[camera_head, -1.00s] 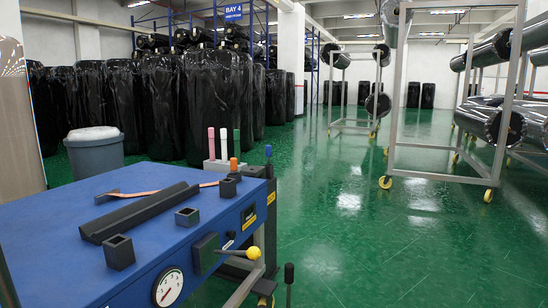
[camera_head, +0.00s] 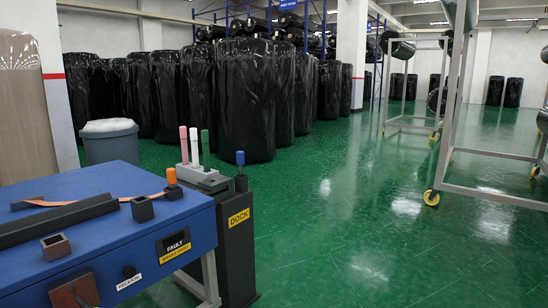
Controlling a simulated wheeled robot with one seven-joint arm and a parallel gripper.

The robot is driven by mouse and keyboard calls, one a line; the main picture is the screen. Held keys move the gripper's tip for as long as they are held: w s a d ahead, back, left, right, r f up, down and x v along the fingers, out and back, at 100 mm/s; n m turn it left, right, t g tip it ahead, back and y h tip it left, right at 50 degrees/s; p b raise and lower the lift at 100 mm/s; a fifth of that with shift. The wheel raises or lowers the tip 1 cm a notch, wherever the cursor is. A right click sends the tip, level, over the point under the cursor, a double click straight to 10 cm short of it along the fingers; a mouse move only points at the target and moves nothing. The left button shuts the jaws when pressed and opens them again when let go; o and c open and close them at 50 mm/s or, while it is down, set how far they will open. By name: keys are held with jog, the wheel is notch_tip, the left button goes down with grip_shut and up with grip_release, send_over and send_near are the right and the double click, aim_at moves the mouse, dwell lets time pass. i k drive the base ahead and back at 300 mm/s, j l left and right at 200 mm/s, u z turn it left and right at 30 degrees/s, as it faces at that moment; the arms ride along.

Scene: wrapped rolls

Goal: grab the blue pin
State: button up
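The blue pin (camera_head: 240,158) is small, with a blue head, and stands upright near the middle of the head view. It stands on a dark block at the right end of the dark stand with the yellow DOCK label (camera_head: 239,217). Pink (camera_head: 184,144), white (camera_head: 195,146) and green (camera_head: 205,147) pins stand in a row in a grey holder just left of it. An orange pin (camera_head: 171,176) stands at the right edge of the blue bench.
The blue bench (camera_head: 95,184) fills the lower left, with a dark bar (camera_head: 60,217) and small open square blocks on top. A grey bin (camera_head: 109,144) stands behind it. Black wrapped rolls (camera_head: 245,100) stand behind. Green floor is clear to the right, up to a wheeled rack (camera_head: 490,198).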

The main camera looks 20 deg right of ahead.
aim_at(240, 154)
jog(key=i+l, duration=0.2)
jog(key=l, duration=0.15)
jog(key=i+l, duration=0.25)
jog(key=l, duration=0.15)
jog(key=i+l, duration=0.2)
jog(key=l, duration=0.15)
jog(key=i+l, duration=0.25)
jog(key=l, duration=0.15)
